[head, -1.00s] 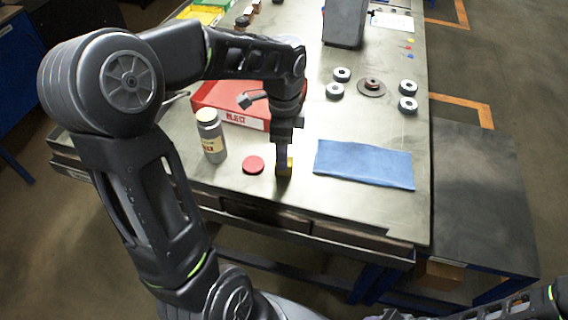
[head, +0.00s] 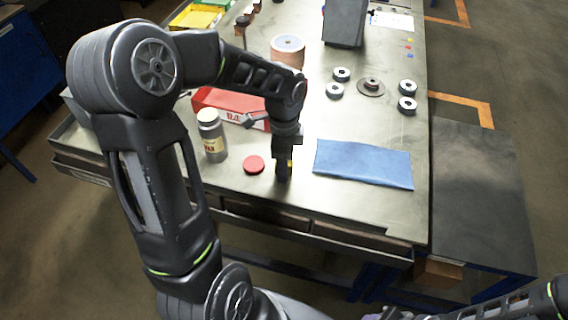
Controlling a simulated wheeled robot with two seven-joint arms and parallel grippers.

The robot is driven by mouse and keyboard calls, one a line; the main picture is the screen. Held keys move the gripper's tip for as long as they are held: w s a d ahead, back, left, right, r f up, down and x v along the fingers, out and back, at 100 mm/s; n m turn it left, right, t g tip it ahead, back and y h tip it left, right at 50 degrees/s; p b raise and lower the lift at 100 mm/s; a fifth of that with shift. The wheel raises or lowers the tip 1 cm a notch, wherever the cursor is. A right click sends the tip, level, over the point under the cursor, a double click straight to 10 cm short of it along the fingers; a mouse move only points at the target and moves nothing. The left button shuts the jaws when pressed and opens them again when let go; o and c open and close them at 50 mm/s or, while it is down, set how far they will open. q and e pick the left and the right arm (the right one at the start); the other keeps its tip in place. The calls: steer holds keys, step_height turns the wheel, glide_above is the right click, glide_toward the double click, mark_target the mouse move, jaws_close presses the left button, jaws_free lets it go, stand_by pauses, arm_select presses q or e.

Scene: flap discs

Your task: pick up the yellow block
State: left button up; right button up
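The yellow block (head: 290,163) is small and mostly hidden by my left gripper; only a thin yellow strip shows at the gripper's right side. My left gripper (head: 284,176) points down at the near part of the metal workbench (head: 330,205), right at the block. Its fingers overlap in this view, so I cannot tell whether they are open or shut on the block, nor whether the block touches the bench. My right gripper is out of view; only part of that arm shows at bottom right.
A red disc (head: 253,164) lies just left of my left gripper, and a bottle (head: 212,137) stands farther left. A red box (head: 222,101) is behind. A blue cloth (head: 363,164) lies to the right. Several grey rings (head: 342,74) and a brown disc (head: 371,87) lie beyond.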

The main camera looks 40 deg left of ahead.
arm_select(q)
steer(key=shift+c, duration=0.4)
jaws_close()
stand_by(0.4)
steer(key=shift+r, duration=0.1)
step_height(320, 180, up, 10)
steer(key=shift+f+b, duration=0.1)
steer(key=shift+b, duration=0.35)
stand_by(0.5)
